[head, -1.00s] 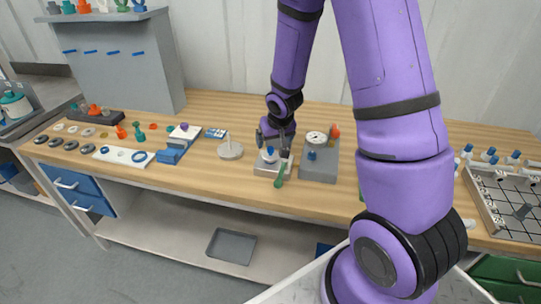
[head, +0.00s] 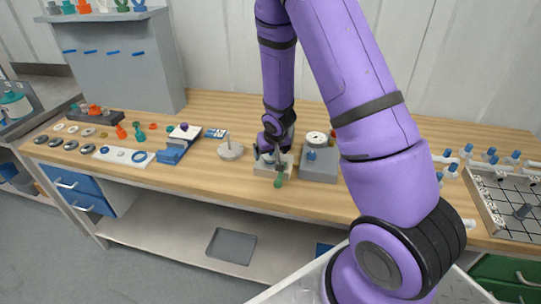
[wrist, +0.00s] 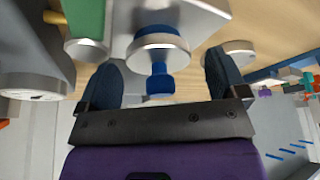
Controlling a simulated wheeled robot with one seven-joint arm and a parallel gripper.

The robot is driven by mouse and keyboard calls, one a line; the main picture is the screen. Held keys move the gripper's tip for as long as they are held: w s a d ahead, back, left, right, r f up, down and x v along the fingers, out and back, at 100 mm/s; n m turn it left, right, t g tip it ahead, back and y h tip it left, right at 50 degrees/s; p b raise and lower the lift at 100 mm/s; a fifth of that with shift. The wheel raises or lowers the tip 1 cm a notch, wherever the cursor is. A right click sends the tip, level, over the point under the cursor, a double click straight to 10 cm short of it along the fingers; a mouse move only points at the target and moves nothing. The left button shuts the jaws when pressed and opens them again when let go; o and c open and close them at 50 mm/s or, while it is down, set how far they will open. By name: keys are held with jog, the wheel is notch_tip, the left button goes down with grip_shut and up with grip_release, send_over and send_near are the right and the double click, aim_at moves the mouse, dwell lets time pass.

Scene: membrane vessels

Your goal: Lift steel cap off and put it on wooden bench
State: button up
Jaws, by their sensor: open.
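The steel cap (wrist: 158,54) is a round silver disc with a blue knob (wrist: 157,80), seen in the wrist view against a pale metal block (wrist: 205,15). My gripper (wrist: 162,75) is open, with one dark finger on each side of the blue knob and visible gaps between. In the head view my gripper (head: 271,153) is low over the block (head: 264,168), and hides the cap there. A green handle (head: 278,181) sticks out at the block's front. The wooden bench (head: 215,108) runs beneath everything.
A grey unit with a round gauge (head: 317,138) stands right of the block. A round stand with a post (head: 230,151) is to the left. Blue-and-white fixtures (head: 180,143) lie farther left. Bare wood lies behind.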

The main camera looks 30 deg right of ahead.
jog(key=c, duration=1.1)
jog(key=shift+r, duration=0.2)
jog(key=shift+r, duration=6.3)
